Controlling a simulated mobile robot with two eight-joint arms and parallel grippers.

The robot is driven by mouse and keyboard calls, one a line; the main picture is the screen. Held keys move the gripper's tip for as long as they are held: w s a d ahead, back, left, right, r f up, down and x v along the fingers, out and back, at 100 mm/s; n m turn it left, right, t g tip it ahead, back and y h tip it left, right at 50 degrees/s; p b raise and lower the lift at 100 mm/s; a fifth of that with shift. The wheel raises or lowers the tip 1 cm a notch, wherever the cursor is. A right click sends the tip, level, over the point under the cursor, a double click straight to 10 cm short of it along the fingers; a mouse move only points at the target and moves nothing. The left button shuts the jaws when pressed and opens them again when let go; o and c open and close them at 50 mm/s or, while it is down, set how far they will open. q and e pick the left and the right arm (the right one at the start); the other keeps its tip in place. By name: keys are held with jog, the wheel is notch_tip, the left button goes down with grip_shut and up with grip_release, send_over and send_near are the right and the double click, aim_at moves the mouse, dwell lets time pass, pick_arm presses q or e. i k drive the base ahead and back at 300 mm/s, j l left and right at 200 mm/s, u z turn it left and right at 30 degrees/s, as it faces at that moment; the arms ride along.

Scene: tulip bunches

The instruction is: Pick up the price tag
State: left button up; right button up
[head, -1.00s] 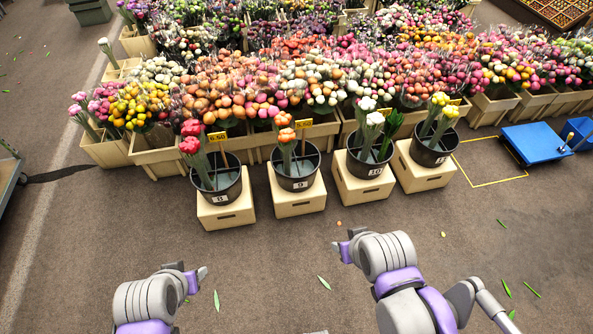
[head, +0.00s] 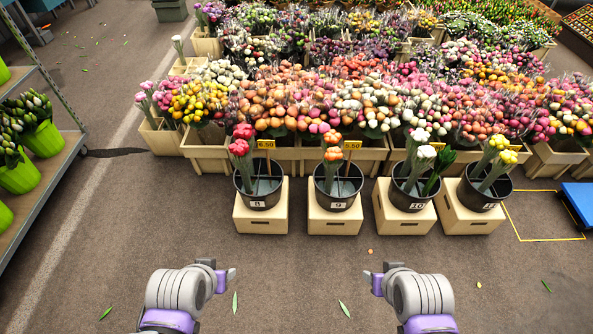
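Small yellow price tags reading about 6.50 stand on sticks in the black buckets: one tag (head: 265,144) at bucket 8 (head: 259,203), another tag (head: 352,145) at bucket 9 (head: 337,204). Smaller yellow tags show partly behind the flowers at bucket 10 (head: 417,206) and at the rightmost bucket (head: 485,205). Which tag is meant cannot be told. My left gripper (head: 230,275) and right gripper (head: 370,277) are low in front of the bucket row, apart from every tag. Nothing shows held in either; their finger gaps are not clear.
The buckets stand on pale wooden boxes (head: 335,222), with crates of tulips packed behind. A shelf rack with green pots (head: 45,138) is at the left. A blue platform (head: 578,203) is at the right edge. The floor in front is clear except for scattered leaves.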

aim_at(266, 143)
jog(key=i+l+u, duration=0.1)
jog(key=i+u, duration=0.3)
jog(key=i+l+u, duration=0.35)
jog(key=i, duration=0.15)
jog(key=i+l+u, duration=0.4)
jog(key=j, duration=0.1)
